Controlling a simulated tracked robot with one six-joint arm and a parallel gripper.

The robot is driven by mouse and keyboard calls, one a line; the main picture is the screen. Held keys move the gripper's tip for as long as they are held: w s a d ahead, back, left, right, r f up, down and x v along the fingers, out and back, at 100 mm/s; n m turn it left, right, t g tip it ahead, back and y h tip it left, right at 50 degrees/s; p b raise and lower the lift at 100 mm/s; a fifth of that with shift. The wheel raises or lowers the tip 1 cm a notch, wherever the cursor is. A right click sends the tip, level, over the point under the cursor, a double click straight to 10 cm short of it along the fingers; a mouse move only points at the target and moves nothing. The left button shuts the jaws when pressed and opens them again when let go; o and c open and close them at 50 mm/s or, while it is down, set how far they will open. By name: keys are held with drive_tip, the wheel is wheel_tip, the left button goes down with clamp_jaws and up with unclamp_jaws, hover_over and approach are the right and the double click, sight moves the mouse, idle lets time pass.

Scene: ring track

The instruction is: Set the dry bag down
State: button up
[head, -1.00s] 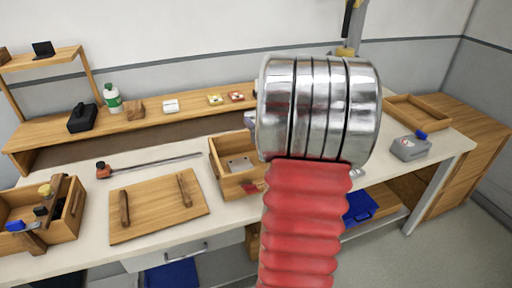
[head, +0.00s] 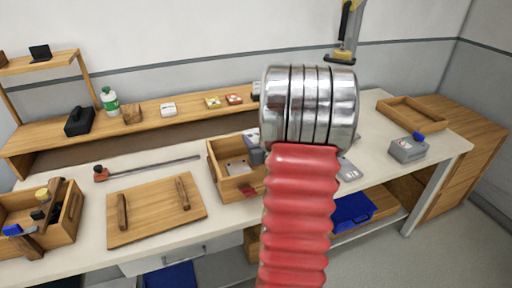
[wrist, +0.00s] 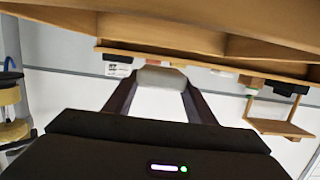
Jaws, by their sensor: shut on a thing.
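In the wrist view my gripper (wrist: 160,88) has its two dark fingers closed on a pale grey, rounded thing (wrist: 160,78), which I take to be the dry bag. Only its near end shows between the fingertips. The wrist view looks upside down, with a wooden shelf (wrist: 200,45) beyond the held thing. I cannot tell whether the held thing touches anything. In the head view my red arm and its metal joint hide the gripper and the held thing.
The worktop holds a wooden board (head: 150,212) with two handles, an open wooden box (head: 232,185), a tool box (head: 70,222) at left, a grey container (head: 408,149) and an empty wooden tray (head: 400,112) at right. The back shelf (head: 190,118) carries several small items.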

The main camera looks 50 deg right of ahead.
drive_tip(key=shift+f, duration=1.85)
drive_tip(key=shift+f, duration=0.6)
drive_tip(key=o, duration=1)
drive_tip(key=shift+o, duration=0.2)
drive_tip(key=r+v, duration=0.1)
drive_tip(key=v, duration=1.1)
drive_tip(key=shift+r, duration=0.2)
